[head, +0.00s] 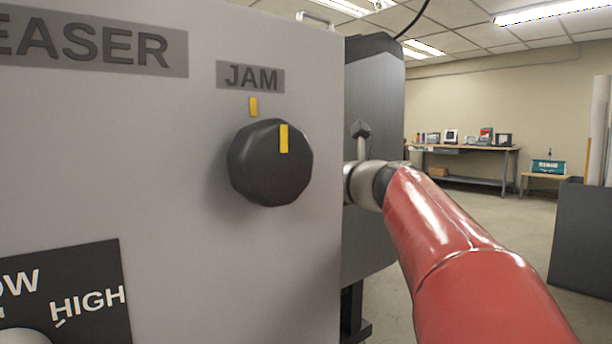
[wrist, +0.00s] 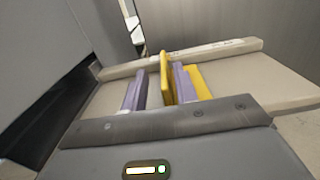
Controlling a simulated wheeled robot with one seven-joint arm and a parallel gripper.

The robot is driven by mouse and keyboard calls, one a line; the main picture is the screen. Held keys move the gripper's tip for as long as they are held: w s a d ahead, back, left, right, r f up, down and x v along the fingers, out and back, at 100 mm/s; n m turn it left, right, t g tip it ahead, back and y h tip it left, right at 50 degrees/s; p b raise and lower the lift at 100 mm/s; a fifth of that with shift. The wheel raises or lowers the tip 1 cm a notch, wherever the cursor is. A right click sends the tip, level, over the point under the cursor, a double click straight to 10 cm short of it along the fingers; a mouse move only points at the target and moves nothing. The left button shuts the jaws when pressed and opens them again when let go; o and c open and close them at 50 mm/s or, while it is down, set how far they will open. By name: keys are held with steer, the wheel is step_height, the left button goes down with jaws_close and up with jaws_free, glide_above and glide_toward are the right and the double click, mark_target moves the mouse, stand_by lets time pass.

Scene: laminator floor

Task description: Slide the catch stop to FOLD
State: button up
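The wrist view shows the dark grey body of my gripper along the bottom, with a small lit indicator. Two purple finger-like strips of my gripper (wrist: 158,92) rise from it. An upright yellow tab (wrist: 165,75) stands between them, with a visible gap to the left strip; contact with the right strip is unclear. A second yellow piece (wrist: 199,83) shows just right of the right strip. I cannot tell whether the yellow tab is the catch stop, and no FOLD marking is readable. In the head view my red arm reaches behind the machine's right edge; my gripper is hidden there.
The grey machine panel (head: 200,240) fills the left of the head view. It carries a black JAM knob (head: 268,162) and a LOW/HIGH dial plate (head: 85,270). A workbench (head: 465,148) stands far back. A dark box (head: 583,235) stands at right.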

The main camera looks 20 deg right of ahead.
steer(key=v, duration=0.7)
steer(key=shift+s, duration=0.35)
steer(key=shift+d, duration=0.15)
